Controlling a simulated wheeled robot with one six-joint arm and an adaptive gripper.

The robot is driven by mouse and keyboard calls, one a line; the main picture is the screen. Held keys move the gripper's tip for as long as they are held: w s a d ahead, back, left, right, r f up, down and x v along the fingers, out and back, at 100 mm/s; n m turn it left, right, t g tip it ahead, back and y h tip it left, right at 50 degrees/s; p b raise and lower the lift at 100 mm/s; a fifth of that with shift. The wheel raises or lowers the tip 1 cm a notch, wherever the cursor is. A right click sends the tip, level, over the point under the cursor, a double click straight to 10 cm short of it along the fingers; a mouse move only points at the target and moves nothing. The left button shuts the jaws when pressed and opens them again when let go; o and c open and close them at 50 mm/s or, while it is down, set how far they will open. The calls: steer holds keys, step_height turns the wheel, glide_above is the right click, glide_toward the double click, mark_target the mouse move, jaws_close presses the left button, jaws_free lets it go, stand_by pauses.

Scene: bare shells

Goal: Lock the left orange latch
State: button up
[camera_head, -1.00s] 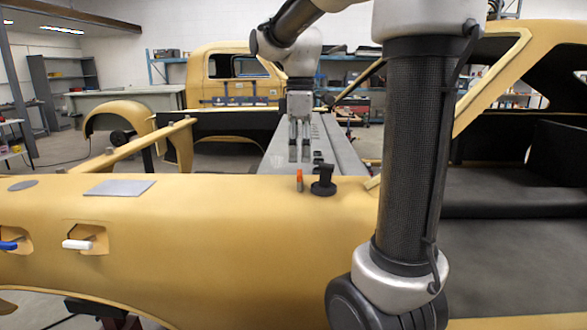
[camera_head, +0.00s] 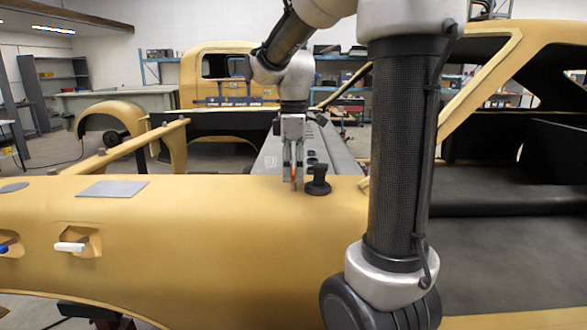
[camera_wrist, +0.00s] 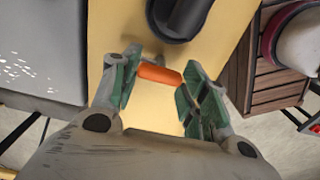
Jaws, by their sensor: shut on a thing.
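The orange latch (camera_head: 294,171) stands on the top of the yellow body panel (camera_head: 210,215), beside a black round-based fitting (camera_head: 317,182). My gripper (camera_head: 293,181) points down over it, and its fingers partly hide the latch in the head view. In the wrist view the orange latch (camera_wrist: 159,74) lies across the space between the green-padded fingers of my gripper (camera_wrist: 158,82), which are shut on it. The black fitting (camera_wrist: 181,14) is just beyond it there. The latch's base is hard to make out.
A white handle (camera_head: 69,247) and a blue handle (camera_head: 4,248) sit in recesses on the panel's side. A flat grey plate (camera_head: 113,188) lies on the panel top to the left. The panel top between plate and gripper is clear.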

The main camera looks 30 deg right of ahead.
steer(key=shift+m, duration=0.4)
steer(key=m, duration=1.3)
steer(key=shift+m, duration=2.3)
steer(key=o, duration=1)
